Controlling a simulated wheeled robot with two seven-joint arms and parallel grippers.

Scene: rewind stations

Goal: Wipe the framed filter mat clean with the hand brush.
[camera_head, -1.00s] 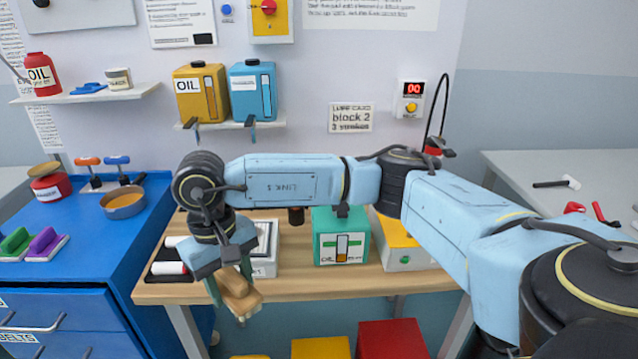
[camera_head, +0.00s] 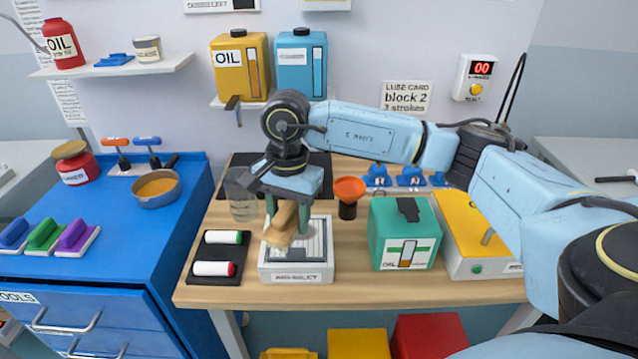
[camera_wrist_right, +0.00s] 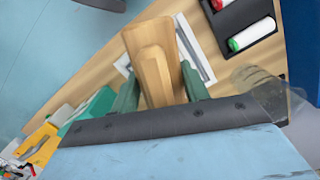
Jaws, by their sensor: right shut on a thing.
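My right gripper (camera_head: 288,212) is shut on a wooden hand brush (camera_head: 280,225), held tilted over the framed filter mat. In the right wrist view the brush (camera_wrist_right: 152,62) sits between the green fingers of the gripper (camera_wrist_right: 155,92). The filter mat (camera_head: 317,240) is a grey striped panel in a white frame labelled as an inlet, on the wooden bench. The brush covers its left part, and the frame also shows in the right wrist view (camera_wrist_right: 197,52). I cannot tell whether the bristles touch the mat. My left gripper is not in view.
A black tray with two rollers (camera_head: 217,254) lies left of the mat, and a clear cup (camera_head: 241,204) stands behind it. An orange funnel (camera_head: 350,188), a green oil box (camera_head: 403,236) and a yellow-topped box (camera_head: 470,235) stand right. The bench front (camera_head: 370,292) is clear.

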